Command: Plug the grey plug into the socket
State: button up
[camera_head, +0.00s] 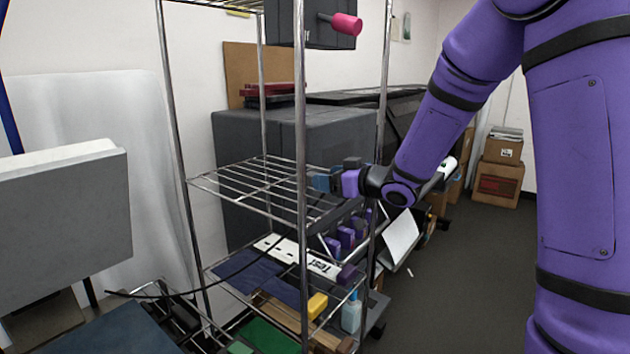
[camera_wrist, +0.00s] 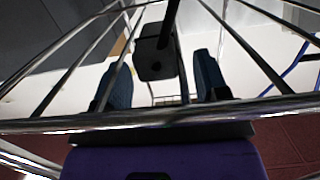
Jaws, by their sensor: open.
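My gripper (camera_head: 322,182) is open at the middle wire shelf of a metal rack in the head view. In the wrist view, the two blue fingers of my gripper (camera_wrist: 160,72) stand apart, with a dark grey block (camera_wrist: 155,62) between them. The block has a black cable or stem at its top and looks like the grey plug. Gaps show on both sides, so the fingers do not appear to grip it. In the head view, the plug is hard to make out near my gripper. I cannot clearly identify the socket in either view.
Chrome bars of the middle shelf (camera_head: 250,180) lie beside my gripper; one bar (camera_wrist: 50,124) crosses close in the wrist view. A black cable (camera_head: 205,285) trails to the lower left. A white strip (camera_head: 298,257) marked "Test" and a yellow block (camera_head: 317,305) are lower down.

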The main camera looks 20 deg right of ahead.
jog(key=x, duration=0.2)
jog(key=shift+w+a, duration=0.15)
jog(key=shift+w, duration=0.15)
jog(key=c, duration=1)
jog(key=shift+r, duration=0.1)
